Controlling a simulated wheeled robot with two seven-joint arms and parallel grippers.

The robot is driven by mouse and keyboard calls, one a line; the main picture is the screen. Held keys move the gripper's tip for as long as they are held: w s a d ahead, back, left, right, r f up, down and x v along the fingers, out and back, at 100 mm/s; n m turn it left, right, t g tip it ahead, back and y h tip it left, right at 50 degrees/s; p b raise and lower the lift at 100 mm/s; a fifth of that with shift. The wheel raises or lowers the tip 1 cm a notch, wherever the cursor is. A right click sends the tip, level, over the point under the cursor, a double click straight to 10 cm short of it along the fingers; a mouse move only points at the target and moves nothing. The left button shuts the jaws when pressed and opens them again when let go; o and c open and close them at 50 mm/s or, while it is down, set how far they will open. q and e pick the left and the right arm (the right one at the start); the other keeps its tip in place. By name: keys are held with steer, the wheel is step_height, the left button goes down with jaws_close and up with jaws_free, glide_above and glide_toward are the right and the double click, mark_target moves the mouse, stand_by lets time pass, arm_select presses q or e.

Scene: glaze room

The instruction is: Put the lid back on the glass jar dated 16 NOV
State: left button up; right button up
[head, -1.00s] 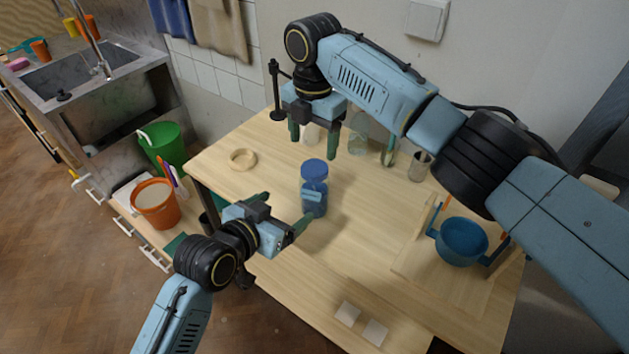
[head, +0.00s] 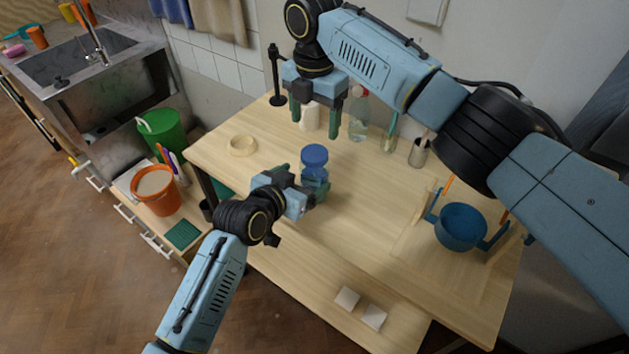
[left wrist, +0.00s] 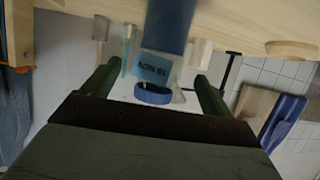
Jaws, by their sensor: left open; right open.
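The glass jar (head: 316,179) with blue contents stands upright on the table. A blue lid (head: 314,154) shows at its top; I cannot tell whether it is fully seated. In the left wrist view the picture is inverted: the jar's label (left wrist: 153,68) reads 16 NOV, and the blue lid (left wrist: 153,94) shows below it. My left gripper (head: 306,181) is open at the jar, a finger on each side; its fingers hide part of the jar, and contact is unclear. My right gripper (head: 314,128) is open and empty, pointing down above and behind the jar.
A wooden ring (head: 242,146) lies at the left. A blue bowl (head: 460,228) sits at the right. The table's middle, right of the jar, is clear.

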mark_target(314, 153)
arm_select(q)
steer(key=shift+x, duration=3.05)
steer(key=shift+c, duration=0.4)
steer(key=c, duration=1.4)
jaws_close()
arm_select(e)
steer(key=shift+m, duration=0.3)
steer(key=m, duration=0.4)
steer(key=shift+f, duration=4)
